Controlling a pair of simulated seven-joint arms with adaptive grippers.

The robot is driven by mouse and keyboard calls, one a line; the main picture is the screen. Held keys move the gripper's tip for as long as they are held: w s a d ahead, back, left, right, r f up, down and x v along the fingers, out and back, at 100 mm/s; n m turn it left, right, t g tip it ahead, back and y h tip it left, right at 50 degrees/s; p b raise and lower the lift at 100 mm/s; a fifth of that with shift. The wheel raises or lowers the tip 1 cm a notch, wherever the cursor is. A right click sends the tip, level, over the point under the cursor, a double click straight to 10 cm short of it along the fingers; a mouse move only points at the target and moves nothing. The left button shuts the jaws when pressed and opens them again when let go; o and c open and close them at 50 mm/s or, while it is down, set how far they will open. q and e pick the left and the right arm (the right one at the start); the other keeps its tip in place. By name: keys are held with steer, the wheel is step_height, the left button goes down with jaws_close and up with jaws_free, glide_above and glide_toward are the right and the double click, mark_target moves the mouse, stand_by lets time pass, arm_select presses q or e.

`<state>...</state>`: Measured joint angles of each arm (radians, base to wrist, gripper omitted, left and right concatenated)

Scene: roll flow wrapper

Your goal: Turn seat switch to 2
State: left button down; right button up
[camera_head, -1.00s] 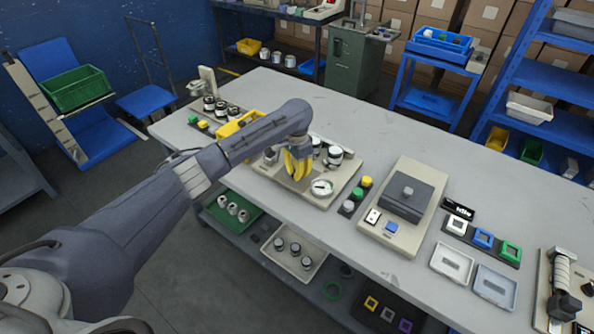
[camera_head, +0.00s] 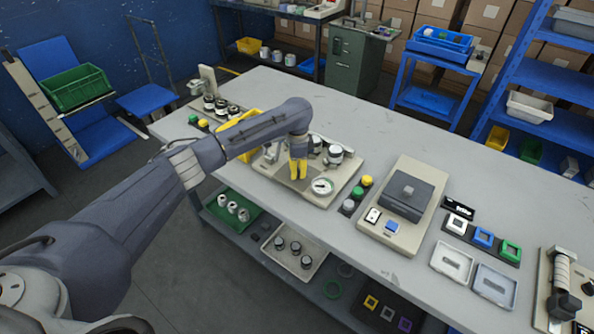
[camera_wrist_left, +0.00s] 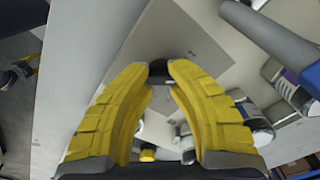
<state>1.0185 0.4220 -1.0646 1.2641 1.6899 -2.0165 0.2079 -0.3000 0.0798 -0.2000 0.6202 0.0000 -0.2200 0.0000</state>
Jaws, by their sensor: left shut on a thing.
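The left gripper (camera_head: 299,174) has yellow fingers and points down at the grey plate on the beige station (camera_head: 318,199) in the middle of the table. In the left wrist view, the fingertips (camera_wrist_left: 160,70) close on a small dark knob (camera_wrist_left: 159,77), which I take to be the seat switch. Its marks and pointer cannot be read. In the head view the fingers hide the knob. A round white dial (camera_head: 322,186) sits just right of the fingers on the same station. The right gripper is not in view.
Metal cylinders (camera_head: 335,154) stand behind the gripper on the station. A yellow bin (camera_head: 253,147) is beside the forearm. Coloured buttons (camera_head: 367,181) and a beige unit with a dark block (camera_head: 405,197) are to the right.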

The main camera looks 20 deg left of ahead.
arm_select(q)
steer(key=shift+w+r+m, duration=0.25)
steer(key=shift+r+m, duration=0.05)
steer(key=shift+m, duration=0.3)
steer(key=shift+d+m, duration=0.15)
steer(key=shift+m, duration=0.15)
steer(key=c, duration=1.4)
jaws_free()
steer(key=shift+d+f, duration=0.1)
steer(key=o, duration=0.3)
steer(key=shift+s+f, duration=0.1)
steer(key=shift+f, duration=0.05)
step_height(320, 180, up, 12)
steer(key=shift+r, duration=0.1)
